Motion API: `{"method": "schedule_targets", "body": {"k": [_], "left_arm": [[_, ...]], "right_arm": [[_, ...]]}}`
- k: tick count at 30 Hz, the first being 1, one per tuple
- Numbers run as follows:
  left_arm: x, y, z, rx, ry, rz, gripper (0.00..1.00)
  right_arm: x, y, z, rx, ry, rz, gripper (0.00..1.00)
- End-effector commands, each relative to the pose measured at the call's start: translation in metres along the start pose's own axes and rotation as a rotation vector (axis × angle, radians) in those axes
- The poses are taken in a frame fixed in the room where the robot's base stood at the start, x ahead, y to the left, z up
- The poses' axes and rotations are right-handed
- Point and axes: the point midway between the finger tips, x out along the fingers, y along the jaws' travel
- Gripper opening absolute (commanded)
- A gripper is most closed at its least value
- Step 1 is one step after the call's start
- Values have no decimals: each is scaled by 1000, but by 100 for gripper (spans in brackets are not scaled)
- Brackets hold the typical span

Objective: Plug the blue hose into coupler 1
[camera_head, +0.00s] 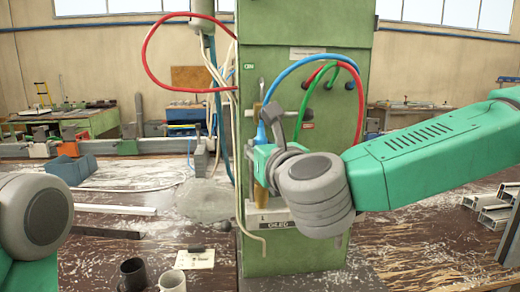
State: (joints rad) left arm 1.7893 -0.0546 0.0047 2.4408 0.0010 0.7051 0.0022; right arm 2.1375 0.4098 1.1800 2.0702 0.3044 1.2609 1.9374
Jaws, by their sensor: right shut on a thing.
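The blue hose (310,59) arcs out of the front of the green cabinet and bends down to a blue end piece (261,133). My right gripper (264,148) is shut on this hose end. A dark grey finger shows beside it, and my wrist hides most of the grip. Below is a brass-coloured piece (260,192), above a pale block marked 1 (263,218), apparently coupler 1. Whether hose end and coupler touch is hidden. Of my left arm only a grey joint and green link show at the left edge; its gripper is out of view.
Red (359,110) and green (327,72) hoses run close behind the blue one on the cabinet (283,38). A black cup (133,273), white cup (172,281) and card (194,259) stand front left. Metal profiles (486,203) lie at right.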

Motion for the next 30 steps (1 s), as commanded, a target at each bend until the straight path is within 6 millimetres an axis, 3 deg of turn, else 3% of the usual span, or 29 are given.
{"method": "schedule_targets", "body": {"k": [30], "left_arm": [[7,0,0,0,0,0,0]], "right_arm": [[0,0,-2,1,0,0,0]]}}
